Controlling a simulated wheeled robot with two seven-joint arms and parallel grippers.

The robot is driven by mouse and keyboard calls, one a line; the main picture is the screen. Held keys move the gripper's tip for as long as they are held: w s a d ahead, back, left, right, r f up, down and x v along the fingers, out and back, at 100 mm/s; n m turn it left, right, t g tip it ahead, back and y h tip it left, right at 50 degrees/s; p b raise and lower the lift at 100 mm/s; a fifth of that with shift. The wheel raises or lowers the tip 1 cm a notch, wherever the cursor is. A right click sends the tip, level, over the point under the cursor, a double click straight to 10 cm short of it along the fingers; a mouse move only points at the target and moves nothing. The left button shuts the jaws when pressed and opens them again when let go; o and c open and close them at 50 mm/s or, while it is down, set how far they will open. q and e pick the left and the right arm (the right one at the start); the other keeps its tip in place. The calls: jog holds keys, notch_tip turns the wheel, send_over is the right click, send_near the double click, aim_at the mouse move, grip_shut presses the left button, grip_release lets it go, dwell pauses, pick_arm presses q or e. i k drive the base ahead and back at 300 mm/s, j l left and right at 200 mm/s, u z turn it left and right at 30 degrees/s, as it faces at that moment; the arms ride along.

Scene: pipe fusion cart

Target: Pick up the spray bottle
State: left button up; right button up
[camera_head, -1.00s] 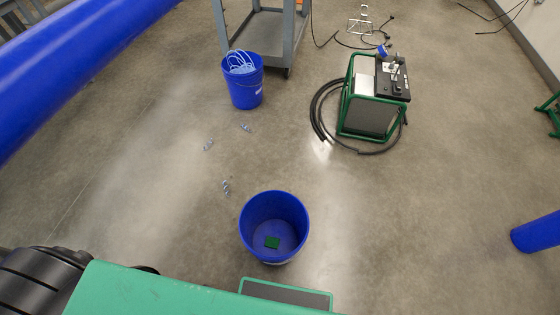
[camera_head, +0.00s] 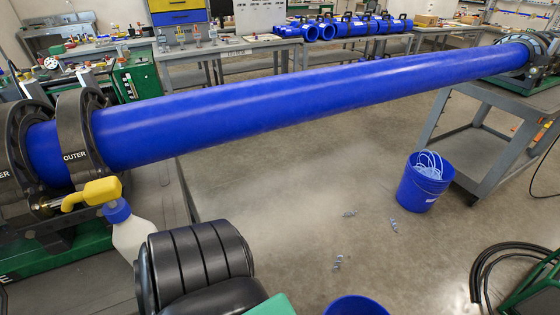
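The spray bottle (camera_head: 130,236) stands at the lower left in the head view. It has a white body, a blue collar and a yellow spray head (camera_head: 94,192) with its nozzle to the left. A dark ribbed cylinder (camera_head: 198,262) in front hides its lower right part, so its base is not clear. The bottle looks upright, near the black clamp rings (camera_head: 80,135) around the blue pipe (camera_head: 290,105). Neither of my grippers is in view.
The long blue pipe spans the view above the floor. A blue bucket with pale tubing (camera_head: 419,184) stands on the floor beside a grey cart (camera_head: 478,155). Another blue bucket (camera_head: 357,306) shows at the bottom edge. Workbenches line the back.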

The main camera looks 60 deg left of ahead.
aim_at(130, 231)
jog(key=u, duration=0.95)
jog(key=j+u, duration=0.15)
jog(key=u, duration=0.35)
jog(key=k+u, duration=0.1)
jog(key=u, duration=0.35)
jog(key=j+u, duration=0.1)
jog(key=u, duration=0.9)
